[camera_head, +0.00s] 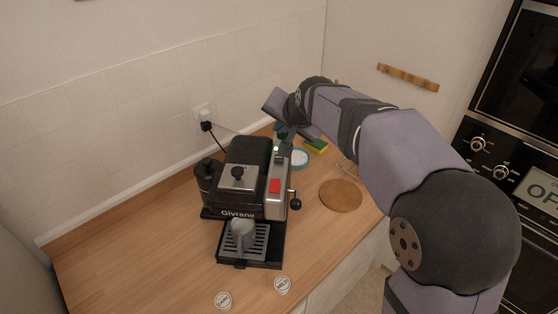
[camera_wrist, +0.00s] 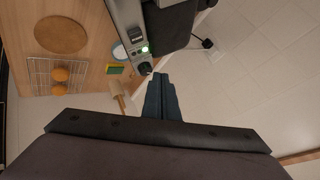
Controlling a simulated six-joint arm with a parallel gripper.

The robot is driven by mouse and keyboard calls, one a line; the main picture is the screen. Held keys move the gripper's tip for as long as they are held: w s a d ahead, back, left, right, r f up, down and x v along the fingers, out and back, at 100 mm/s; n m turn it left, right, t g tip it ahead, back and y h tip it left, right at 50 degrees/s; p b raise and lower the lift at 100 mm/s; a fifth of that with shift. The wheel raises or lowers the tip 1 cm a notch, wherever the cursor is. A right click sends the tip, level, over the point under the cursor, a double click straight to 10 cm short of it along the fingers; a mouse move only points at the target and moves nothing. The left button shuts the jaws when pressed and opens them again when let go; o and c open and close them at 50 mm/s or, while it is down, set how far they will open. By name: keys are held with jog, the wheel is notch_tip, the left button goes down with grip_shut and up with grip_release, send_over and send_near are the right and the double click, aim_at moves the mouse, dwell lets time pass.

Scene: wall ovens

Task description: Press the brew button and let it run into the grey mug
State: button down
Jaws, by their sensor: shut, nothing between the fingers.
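The black and silver coffee machine (camera_head: 238,178) stands on the wooden counter. The grey mug (camera_head: 243,232) is upright on its drip tray, under the brew head. A red control (camera_head: 275,186) is on the silver front panel at the machine's right. A green light (camera_wrist: 145,49) glows on the panel in the wrist view, beside a round dark knob (camera_wrist: 145,68); I cannot tell which control is the brew button. My gripper (camera_wrist: 160,77) is shut and empty, its tips close to the knob. In the head view my gripper (camera_head: 283,136) is at the machine's back right, partly hidden; contact cannot be told.
Two labelled lids or pods (camera_head: 282,285) lie at the counter's front. A round wooden board (camera_head: 341,196), a yellow-green sponge (camera_head: 316,146) and a blue-rimmed dish (camera_head: 299,159) lie right of the machine. A wire rack (camera_wrist: 52,75) holds two orange round things. Wall ovens (camera_head: 510,150) stand far right.

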aim_at(281, 160)
jog(key=shift+f+b, duration=2.4)
jog(key=shift+f, duration=0.95)
jog(key=shift+f, duration=0.15)
jog(key=shift+f+b, duration=0.3)
jog(key=shift+b, duration=0.05)
jog(key=shift+f+b, duration=0.45)
jog(key=shift+f, duration=0.1)
jog(key=shift+r, duration=0.15)
dwell(0.4)
jog(key=shift+r+p, duration=0.8)
jog(key=shift+r, duration=0.05)
jog(key=shift+r, duration=0.1)
jog(key=shift+r+p, duration=2.05)
jog(key=shift+r, duration=0.4)
